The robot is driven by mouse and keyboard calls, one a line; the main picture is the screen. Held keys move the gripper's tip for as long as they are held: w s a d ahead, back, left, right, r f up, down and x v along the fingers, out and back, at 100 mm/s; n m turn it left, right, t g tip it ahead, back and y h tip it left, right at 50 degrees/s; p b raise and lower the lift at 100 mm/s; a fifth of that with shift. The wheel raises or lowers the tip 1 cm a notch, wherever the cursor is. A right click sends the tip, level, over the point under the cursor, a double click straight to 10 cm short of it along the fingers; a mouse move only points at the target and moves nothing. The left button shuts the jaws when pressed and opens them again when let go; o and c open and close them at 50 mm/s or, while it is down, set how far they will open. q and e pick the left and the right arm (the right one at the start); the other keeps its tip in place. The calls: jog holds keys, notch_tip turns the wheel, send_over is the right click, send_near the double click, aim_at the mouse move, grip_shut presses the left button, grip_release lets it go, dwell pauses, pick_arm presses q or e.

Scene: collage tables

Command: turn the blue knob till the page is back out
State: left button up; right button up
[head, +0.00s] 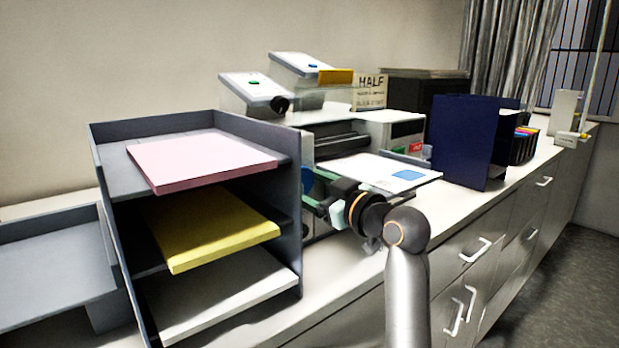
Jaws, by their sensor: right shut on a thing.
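The machine (393,125) stands on the counter, right of the grey paper rack. A white page (372,168) with a blue square lies flat at its front, reaching out over the counter's front side. The blue knob (307,181) shows as a small dark blue patch on the machine's left side, mostly hidden by the rack and my gripper. My right gripper (316,203) is at the knob, shut on it; the fingertips are small and partly hidden. My left gripper is not in view.
The grey rack (302,215) with pink, yellow and white paper stands close left of my right gripper. A dark blue upright folder (463,140) stands to the right. Clear-sided boxes (303,68) stand behind. Drawers with handles (475,251) line the counter front.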

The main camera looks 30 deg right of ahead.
pick_arm(q)
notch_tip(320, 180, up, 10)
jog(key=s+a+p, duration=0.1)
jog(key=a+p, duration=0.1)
jog(key=p, duration=0.9)
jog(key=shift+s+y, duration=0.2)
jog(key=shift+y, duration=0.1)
pick_arm(e)
jog(key=shift+m, duration=5.6)
jog(key=o, duration=1.1)
